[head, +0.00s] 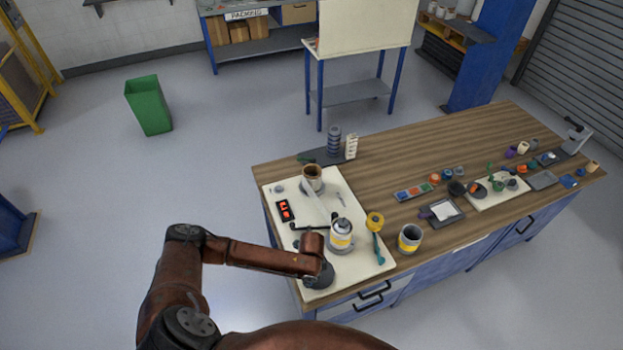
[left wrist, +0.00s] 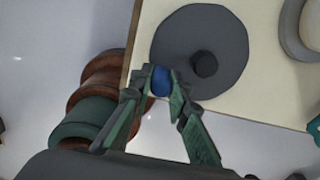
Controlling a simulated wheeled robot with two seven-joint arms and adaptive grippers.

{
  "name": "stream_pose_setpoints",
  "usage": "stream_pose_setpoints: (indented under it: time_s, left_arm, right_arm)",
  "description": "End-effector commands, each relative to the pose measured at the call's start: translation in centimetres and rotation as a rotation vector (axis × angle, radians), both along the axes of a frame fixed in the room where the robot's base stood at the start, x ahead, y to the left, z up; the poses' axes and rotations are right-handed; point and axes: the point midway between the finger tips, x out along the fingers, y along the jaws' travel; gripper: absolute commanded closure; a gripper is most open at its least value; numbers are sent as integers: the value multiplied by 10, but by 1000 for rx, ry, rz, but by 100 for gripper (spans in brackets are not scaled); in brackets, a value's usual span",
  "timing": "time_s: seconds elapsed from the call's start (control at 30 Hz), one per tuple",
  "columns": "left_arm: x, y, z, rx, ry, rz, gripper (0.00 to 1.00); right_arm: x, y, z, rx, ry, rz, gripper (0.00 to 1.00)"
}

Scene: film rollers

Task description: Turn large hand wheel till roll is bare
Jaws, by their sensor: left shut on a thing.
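The large hand wheel (left wrist: 205,50) is a flat dark grey disc with a dark round hub, seen in the left wrist view on a cream board. My left gripper (left wrist: 160,80) has its green fingers closed on a blue knob (left wrist: 160,82) at the wheel's rim. In the head view my left arm's wrist covers the gripper and the knob. A brown roll (head: 312,173) stands at the back of the cream board (head: 370,258). My right gripper is not in view.
A small black box with a red display (head: 284,210) lies on the board's left side. Trays and small pots fill the table (head: 480,140) farther right.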

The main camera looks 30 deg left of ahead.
Motion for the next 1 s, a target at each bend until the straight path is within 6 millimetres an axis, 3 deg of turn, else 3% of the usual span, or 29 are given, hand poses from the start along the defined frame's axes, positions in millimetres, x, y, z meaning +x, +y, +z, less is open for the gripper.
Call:
stream_pose_setpoints:
  time_s: [0.03,0.4,0.7,1.0]
  left_arm:
    - [0,-9,2,-11,-2,-5,96]
    - [3,-10,3,-9,-8,-3,96]
    - [12,-30,5,-12,-13,-4,96]
    - [13,-28,5,-8,-13,-1,96]
  right_arm:
    - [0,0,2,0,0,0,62]
    - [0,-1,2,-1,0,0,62]
    - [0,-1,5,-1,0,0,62]
    - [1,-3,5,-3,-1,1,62]
